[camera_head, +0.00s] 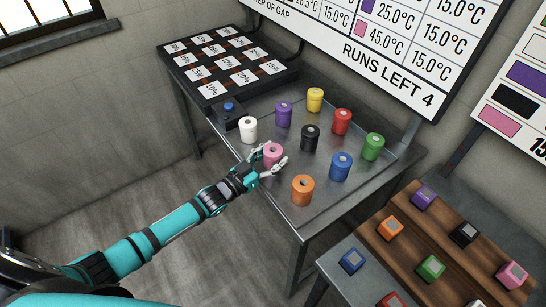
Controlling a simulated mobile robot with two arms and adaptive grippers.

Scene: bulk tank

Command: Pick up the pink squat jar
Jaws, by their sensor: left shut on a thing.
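The pink squat jar (273,152) stands at the left front edge of the grey metal table (325,205), between the white and orange jars. My left gripper (270,165) reaches in from the left and is shut on the pink jar, with a finger on each side of it. The jar looks upright; I cannot tell if it is clear of the table top. My right gripper is not in view.
A white jar (248,129), orange jar (302,190), black jar (310,138) and blue jar (340,166) stand close by, with others behind. A black card rack (225,65) is at the back left. A wooden board (400,255) holds coloured cubes.

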